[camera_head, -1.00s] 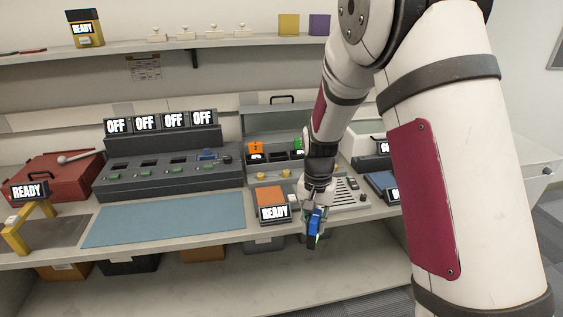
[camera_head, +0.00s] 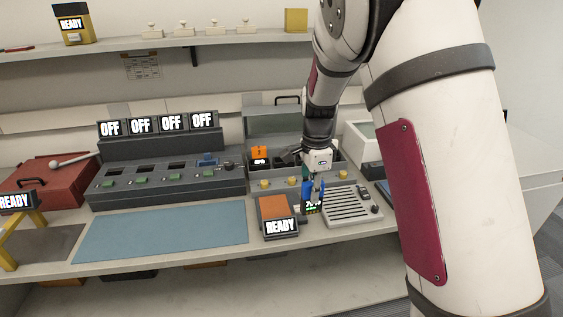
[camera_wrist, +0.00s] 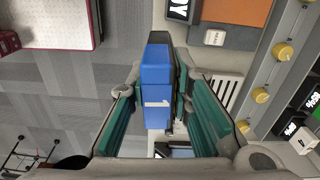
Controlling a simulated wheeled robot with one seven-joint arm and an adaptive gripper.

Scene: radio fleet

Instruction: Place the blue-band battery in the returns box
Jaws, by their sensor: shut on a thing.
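My gripper (camera_head: 312,192) is shut on a blue battery (camera_wrist: 157,85) marked 1, and it holds the battery between its two green-padded fingers in the wrist view. In the head view the blue battery (camera_head: 306,190) hangs upright below the gripper, between the orange-topped READY unit and the grey slotted unit. A small lit display shows at its lower end. Whether it touches the counter is unclear. I cannot tell which container is the returns box.
An orange battery (camera_head: 259,153) stands in the open grey case behind. The READY unit (camera_head: 276,212) and slotted unit (camera_head: 350,206) flank the gripper. A white bin (camera_head: 362,145) is at the back right. The blue mat (camera_head: 165,232) is clear.

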